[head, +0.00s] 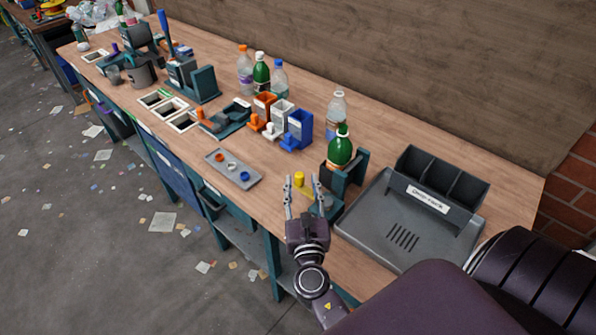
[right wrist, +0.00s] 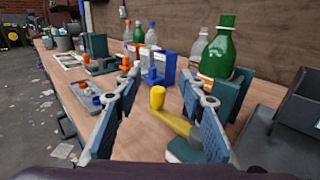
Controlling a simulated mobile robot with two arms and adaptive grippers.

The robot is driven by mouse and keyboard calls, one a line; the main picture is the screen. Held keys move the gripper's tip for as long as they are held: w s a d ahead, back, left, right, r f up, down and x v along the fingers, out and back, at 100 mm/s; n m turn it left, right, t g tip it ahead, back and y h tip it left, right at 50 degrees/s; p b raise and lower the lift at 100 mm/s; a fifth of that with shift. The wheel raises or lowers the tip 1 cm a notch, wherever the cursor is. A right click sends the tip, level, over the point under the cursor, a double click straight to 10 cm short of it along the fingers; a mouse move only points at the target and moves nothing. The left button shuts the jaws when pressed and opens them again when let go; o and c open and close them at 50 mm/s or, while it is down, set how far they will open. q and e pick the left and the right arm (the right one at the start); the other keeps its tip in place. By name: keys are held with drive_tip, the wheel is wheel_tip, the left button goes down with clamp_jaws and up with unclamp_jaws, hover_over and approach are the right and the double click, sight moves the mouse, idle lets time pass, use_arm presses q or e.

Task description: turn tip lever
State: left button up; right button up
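The tip lever has an upright yellow knob (head: 299,179) at the end of a flat yellow arm. In the right wrist view the knob (right wrist: 157,98) stands between my spread fingers, and the arm (right wrist: 180,123) runs right toward a teal base. A green bottle (head: 340,148) sits upright in the teal tip holder (head: 350,172) behind it. My right gripper (head: 303,187) is open, with a fingertip on each side of the knob and visible gaps to it. The lower part of the lever is partly hidden by the right finger. My left gripper is not in view.
A grey tray (head: 378,215) with a compartment box (head: 442,183) stands right of the lever. A small tray of coloured caps (head: 232,168) lies left. Orange, white and blue holders (head: 299,128) and more bottles (head: 261,72) stand farther back.

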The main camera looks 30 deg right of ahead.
sight(300, 182)
drive_tip(key=f+b, duration=0.6)
drive_tip(key=shift+w+d+f, duration=0.1)
drive_tip(key=shift+w+f, duration=0.1)
drive_tip(key=shift+w+d+r+p, duration=0.2)
drive_tip(key=shift+w+d+p, duration=0.1)
drive_tip(key=shift+w, duration=0.3)
drive_tip(key=p+x, duration=0.1)
drive_tip(key=x, duration=0.4)
drive_tip(key=shift+f, duration=0.15)
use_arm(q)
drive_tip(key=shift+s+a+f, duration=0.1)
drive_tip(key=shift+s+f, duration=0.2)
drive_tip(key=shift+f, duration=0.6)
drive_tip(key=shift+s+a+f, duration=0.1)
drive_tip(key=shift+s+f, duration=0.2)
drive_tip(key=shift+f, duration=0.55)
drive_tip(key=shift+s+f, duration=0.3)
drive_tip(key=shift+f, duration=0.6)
use_arm(e)
drive_tip(key=shift+w+d, duration=0.4)
drive_tip(key=shift+w, duration=0.2)
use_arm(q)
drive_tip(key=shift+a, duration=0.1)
use_arm(e)
clamp_jaws()
